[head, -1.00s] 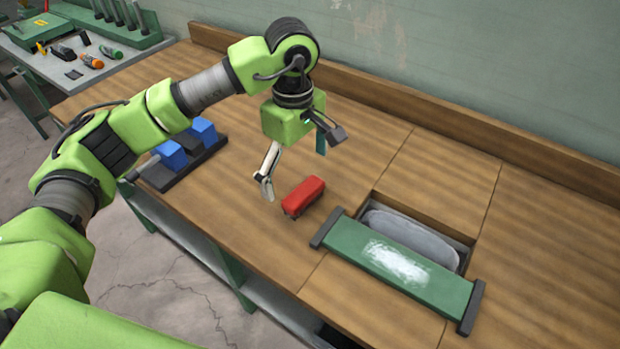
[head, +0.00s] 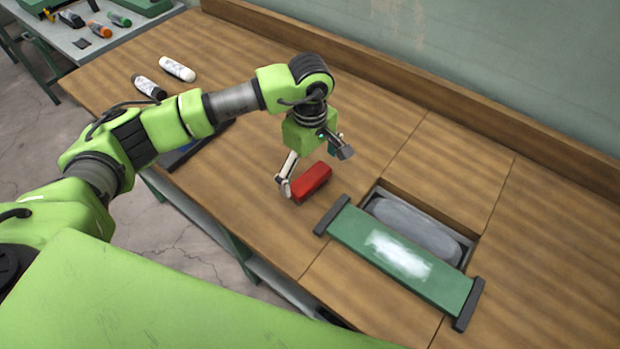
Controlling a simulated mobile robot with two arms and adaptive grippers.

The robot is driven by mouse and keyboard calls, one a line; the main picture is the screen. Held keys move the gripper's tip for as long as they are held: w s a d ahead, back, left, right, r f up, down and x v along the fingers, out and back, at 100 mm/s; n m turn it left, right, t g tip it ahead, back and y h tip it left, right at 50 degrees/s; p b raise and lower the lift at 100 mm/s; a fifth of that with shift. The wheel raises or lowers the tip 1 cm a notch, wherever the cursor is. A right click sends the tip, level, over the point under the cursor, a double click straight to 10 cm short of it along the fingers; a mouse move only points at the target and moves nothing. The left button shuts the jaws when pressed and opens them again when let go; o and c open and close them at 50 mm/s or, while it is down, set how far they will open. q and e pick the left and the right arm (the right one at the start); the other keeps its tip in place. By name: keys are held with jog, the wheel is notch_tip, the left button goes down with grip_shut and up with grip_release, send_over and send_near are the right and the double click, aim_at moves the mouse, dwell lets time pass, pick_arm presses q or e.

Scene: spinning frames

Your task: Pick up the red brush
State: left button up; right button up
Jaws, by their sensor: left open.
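The red brush (head: 313,182) lies on the wooden bench, left of the green bar. My left gripper (head: 314,170) is low over the brush with its fingers spread. One finger is down beside the brush's left end, close to it; I cannot tell whether it touches. The other finger is behind the brush, higher in the picture. The gripper is open and holds nothing. My right gripper is not in view.
A green bar (head: 350,230) with dark ends and a pale patch lies across a recess with a grey oval thing (head: 415,227). A tool table (head: 130,32) stands beyond. The bench right of the recess is clear.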

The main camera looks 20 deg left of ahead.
aim_at(310, 177)
pick_arm(q)
notch_tip(310, 177, down, 3)
jog(key=shift+f+p, duration=0.2)
jog(key=shift+p, duration=0.6)
jog(key=shift+a+f, duration=0.1)
jog(key=shift+f, duration=0.3)
jog(key=shift+c, duration=0.7)
jog(key=c, duration=1)
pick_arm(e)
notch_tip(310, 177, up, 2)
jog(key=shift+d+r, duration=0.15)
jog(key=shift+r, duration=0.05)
